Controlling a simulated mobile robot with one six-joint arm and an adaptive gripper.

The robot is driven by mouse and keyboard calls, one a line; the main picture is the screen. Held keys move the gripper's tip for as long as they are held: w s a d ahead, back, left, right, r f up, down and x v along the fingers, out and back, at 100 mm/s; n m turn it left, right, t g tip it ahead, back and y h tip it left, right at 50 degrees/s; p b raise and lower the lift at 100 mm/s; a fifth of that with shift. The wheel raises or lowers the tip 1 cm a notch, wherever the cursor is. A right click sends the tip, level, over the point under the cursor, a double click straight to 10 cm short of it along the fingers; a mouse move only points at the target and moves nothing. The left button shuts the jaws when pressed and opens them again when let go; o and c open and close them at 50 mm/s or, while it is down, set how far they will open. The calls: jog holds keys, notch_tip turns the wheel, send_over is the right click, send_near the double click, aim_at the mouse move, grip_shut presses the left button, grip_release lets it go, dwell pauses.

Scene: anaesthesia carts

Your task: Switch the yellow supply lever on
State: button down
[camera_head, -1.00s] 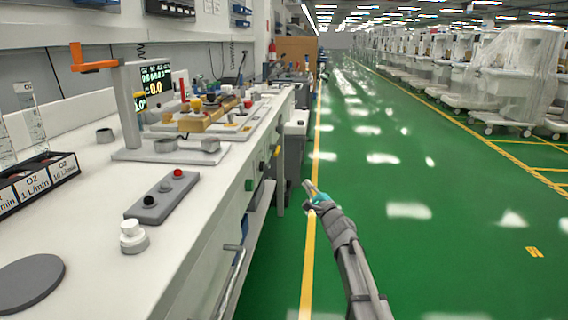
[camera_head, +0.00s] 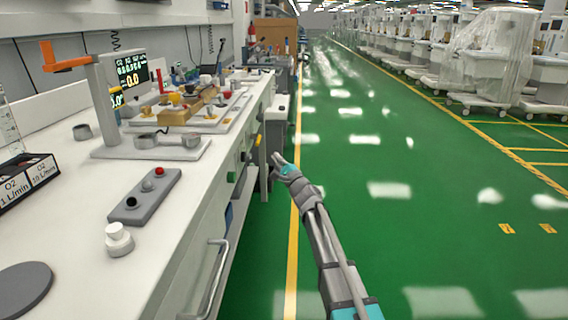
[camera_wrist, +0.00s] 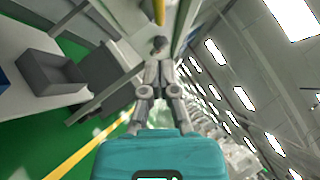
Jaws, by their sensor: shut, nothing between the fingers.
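A small yellow lever (camera_head: 257,141) shows on the front side of the long white workbench. My gripper (camera_head: 275,158) is shut and empty, just to the right of the lever and slightly lower in the head view. A narrow gap shows between them there; the depth between them is hard to judge.
The workbench top (camera_head: 80,240) holds a grey box with buttons (camera_head: 146,196), a white knob (camera_head: 118,238) and a stand with an orange handle (camera_head: 66,64). Green floor is open to the right.

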jog(key=shift+w+a+r+p, duration=0.25)
jog(key=shift+a+r+p, duration=0.25)
jog(key=shift+a, duration=0.25)
jog(key=shift+w+a+r+p, duration=0.35)
jog(key=shift+a+r, duration=0.2)
jog(key=shift+a, duration=0.2)
jog(key=shift+w+a+r+p, duration=0.2)
jog(key=shift+a+r+p, duration=0.3)
jog(key=shift+a, duration=0.25)
jog(key=shift+r+m+h+p, duration=0.45)
jog(key=shift+h+p, duration=0.25)
jog(key=shift+p, duration=0.45)
